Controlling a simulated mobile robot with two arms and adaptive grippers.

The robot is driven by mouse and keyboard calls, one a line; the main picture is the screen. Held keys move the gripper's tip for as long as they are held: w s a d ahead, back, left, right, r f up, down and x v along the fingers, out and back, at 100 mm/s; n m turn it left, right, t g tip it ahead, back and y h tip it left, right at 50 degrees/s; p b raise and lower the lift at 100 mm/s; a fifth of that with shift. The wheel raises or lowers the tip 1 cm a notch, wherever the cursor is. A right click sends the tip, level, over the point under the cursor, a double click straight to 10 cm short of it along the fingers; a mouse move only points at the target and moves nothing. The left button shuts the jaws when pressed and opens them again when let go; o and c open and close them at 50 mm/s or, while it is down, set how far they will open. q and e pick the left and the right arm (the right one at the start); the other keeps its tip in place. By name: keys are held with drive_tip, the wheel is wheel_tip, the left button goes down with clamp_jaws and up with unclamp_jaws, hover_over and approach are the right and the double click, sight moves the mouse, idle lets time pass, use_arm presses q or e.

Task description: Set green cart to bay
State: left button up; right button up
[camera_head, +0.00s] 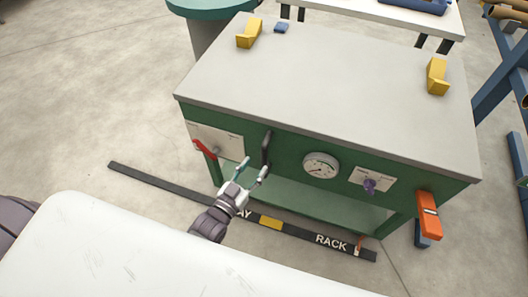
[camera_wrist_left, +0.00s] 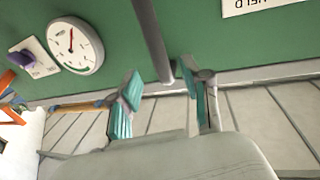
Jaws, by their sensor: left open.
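The green cart (camera_head: 330,205) has a grey top and stands on the floor ahead. A black upright handle (camera_head: 266,148) is on its front, left of a round gauge (camera_head: 321,165). My left gripper (camera_head: 255,169) is open and empty just below and in front of the handle. In the left wrist view, the handle (camera_wrist_left: 152,40) comes down between the lines of the two open fingers; I cannot tell whether it touches them. A dark floor strip (camera_head: 180,190) reads "RACK" at the right and a partly hidden "AY" behind my gripper. My right gripper is not in view.
The cart front also has a red lever (camera_head: 205,149), a purple knob (camera_head: 369,186) and an orange block (camera_head: 428,215). Yellow brackets (camera_head: 249,33) stand on its top. A blue rack (camera_head: 497,90) is at the right. The floor at the left is clear.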

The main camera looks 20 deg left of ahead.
sight(262, 156)
use_arm(q)
drive_tip(key=x, duration=0.4)
drive_tip(key=shift+w+d, duration=0.1)
drive_tip(key=shift+w, duration=0.3)
drive_tip(key=shift+w+d, duration=0.2)
drive_tip(key=shift+w, duration=0.5)
clamp_jaws()
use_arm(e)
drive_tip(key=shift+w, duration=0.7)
